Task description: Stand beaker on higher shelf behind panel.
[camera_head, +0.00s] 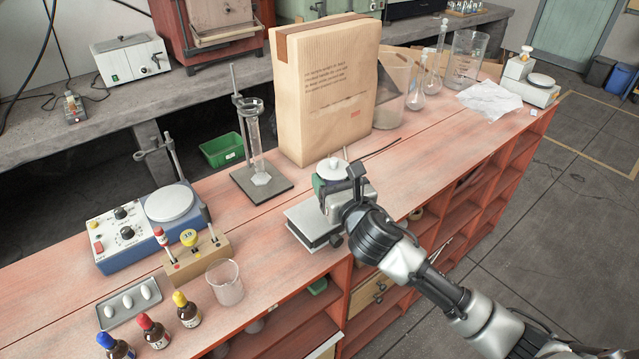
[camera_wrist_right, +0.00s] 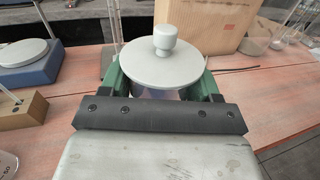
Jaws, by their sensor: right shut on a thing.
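A small clear beaker (camera_head: 225,285) stands on the red bench top near its front edge, beside the wooden bottle rack. A larger clear beaker (camera_head: 467,62) stands at the far back. My right gripper (camera_head: 334,178) is over the bench, well right of the small beaker, shut on a lidded jar (camera_head: 333,167). In the right wrist view, the jar's round grey lid with a knob (camera_wrist_right: 162,62) sits between the green fingers; its body is mostly hidden. Open shelves (camera_head: 400,290) show under the bench front. I cannot make out which panel is meant. My left gripper is not in view.
A low metal stand (camera_head: 312,226) is under the right gripper; whether the jar touches it is unclear. A tall paper bag (camera_head: 325,95), a clamp stand (camera_head: 262,180), a hotplate (camera_head: 145,230), dropper bottles (camera_head: 152,331) and flasks (camera_head: 418,90) crowd the bench. The right bench top has free room.

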